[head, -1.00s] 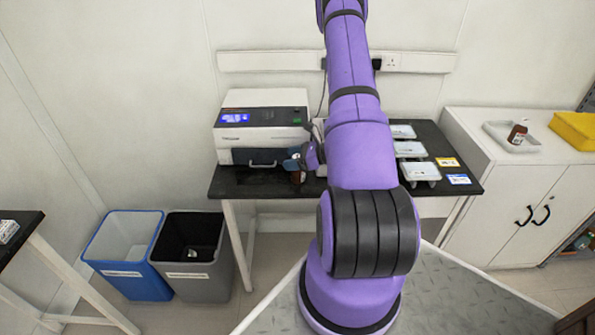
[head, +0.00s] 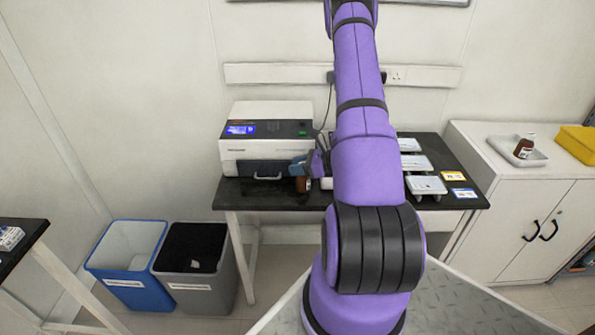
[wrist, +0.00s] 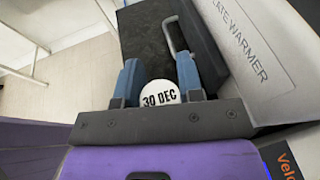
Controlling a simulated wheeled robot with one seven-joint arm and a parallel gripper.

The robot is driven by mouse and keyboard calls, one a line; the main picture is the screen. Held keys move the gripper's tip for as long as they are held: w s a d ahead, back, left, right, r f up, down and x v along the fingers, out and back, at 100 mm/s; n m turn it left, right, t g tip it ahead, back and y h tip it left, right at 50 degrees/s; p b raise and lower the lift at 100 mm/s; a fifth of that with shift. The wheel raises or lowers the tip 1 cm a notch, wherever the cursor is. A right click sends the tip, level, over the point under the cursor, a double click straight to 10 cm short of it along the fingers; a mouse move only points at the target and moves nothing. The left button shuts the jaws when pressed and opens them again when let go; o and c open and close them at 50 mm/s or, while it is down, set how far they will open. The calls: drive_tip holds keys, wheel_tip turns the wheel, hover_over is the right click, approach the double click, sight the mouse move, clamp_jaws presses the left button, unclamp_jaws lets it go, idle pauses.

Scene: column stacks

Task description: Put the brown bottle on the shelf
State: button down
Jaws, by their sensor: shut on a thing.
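A brown bottle (head: 304,184) is held upright in my gripper (head: 304,165), in front of the plate warmer at the left part of the black bench. In the wrist view my gripper (wrist: 158,78) has its blue fingers on both sides of the bottle's white cap (wrist: 160,92), marked "30 DEC". The bottle's body is hidden there. I cannot tell whether its base touches the bench. A second brown bottle (head: 524,146) leans in a white tray (head: 500,153) on the right cabinet. I cannot make out a shelf clearly.
The plate warmer (head: 250,155) stands close behind my gripper. Several white plates (head: 426,185) lie on the bench (head: 260,199) to the right, beside yellow and blue labels. A blue bin (head: 125,262) and grey bin (head: 190,270) stand on the floor at left. A yellow container (head: 580,140) sits on the cabinet.

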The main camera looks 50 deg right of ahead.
drive_tip(key=shift+r, duration=0.75)
drive_tip(key=s+a+r, duration=0.1)
drive_tip(key=s+a, duration=0.1)
drive_tip(key=s, duration=1.4)
drive_tip(key=w+a, duration=0.4)
drive_tip(key=w, duration=0.7)
drive_tip(key=w+a, duration=0.5)
drive_tip(key=w, duration=0.5)
drive_tip(key=w+a+r, duration=0.1)
drive_tip(key=w+a, duration=0.6)
drive_tip(key=a, duration=0.2)
drive_tip(key=w+a+r, duration=0.1)
drive_tip(key=w+a, duration=0.5)
drive_tip(key=a, duration=0.4)
drive_tip(key=w+r+m+t+h, duration=0.1)
drive_tip(key=w+r+m+h, duration=0.1)
drive_tip(key=r, duration=1.1)
drive_tip(key=shift+w+a+r+h, duration=0.2)
drive_tip(key=shift+w+h, duration=0.2)
drive_tip(key=shift+w, duration=0.2)
drive_tip(key=shift+d, duration=0.15)
